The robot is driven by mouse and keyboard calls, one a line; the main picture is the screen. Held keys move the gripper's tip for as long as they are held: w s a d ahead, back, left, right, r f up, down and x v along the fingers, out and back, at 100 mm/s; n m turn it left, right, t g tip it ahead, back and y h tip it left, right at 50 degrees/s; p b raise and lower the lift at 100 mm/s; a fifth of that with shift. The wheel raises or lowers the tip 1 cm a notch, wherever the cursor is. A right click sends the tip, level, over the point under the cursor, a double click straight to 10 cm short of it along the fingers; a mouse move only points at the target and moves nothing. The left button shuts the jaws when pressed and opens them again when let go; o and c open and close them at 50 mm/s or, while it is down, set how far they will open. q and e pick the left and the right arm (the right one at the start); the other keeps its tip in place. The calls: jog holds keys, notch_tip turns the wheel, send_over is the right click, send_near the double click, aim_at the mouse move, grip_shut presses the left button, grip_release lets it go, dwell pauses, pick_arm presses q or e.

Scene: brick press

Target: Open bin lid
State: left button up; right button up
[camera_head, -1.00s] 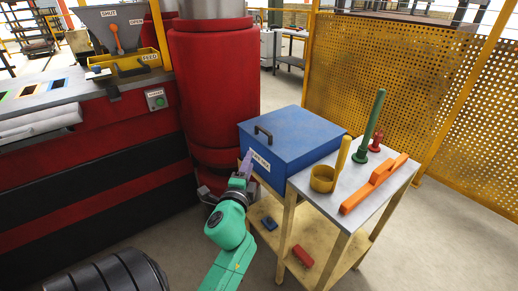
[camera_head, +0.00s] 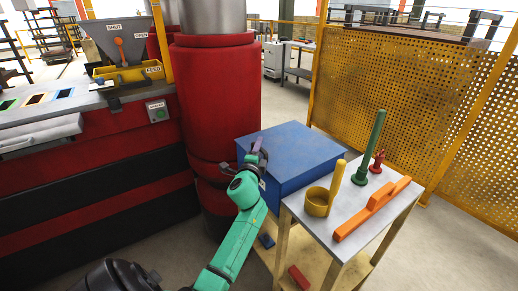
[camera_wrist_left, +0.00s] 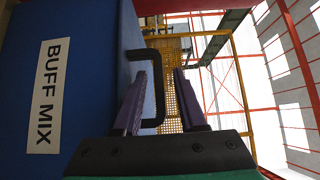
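The blue bin (camera_head: 295,165) stands on the wooden stand with its lid (camera_head: 300,143) down. In the left wrist view its blue side carries a white BUFF MIX label (camera_wrist_left: 48,95). The lid's black handle (camera_wrist_left: 159,85) shows there as a C-shaped bar. My left gripper (camera_head: 259,150) is at the lid's near left edge, by the handle, and mostly hides it in the head view. Its two purple fingers (camera_wrist_left: 162,103) are apart, with the handle's bar between them in the picture; contact cannot be told. My right gripper is not in view.
Right of the bin, a grey tabletop (camera_head: 312,227) holds a yellow scoop (camera_head: 318,200), a green upright tool (camera_head: 371,150), a small red tool (camera_head: 377,163) and an orange float (camera_head: 372,209). A red column (camera_head: 215,100) stands close behind left. A yellow mesh fence (camera_head: 400,105) closes the right.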

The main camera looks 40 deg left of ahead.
pick_arm(q)
grip_shut()
jog(key=shift+d, duration=0.1)
dwell(1.1)
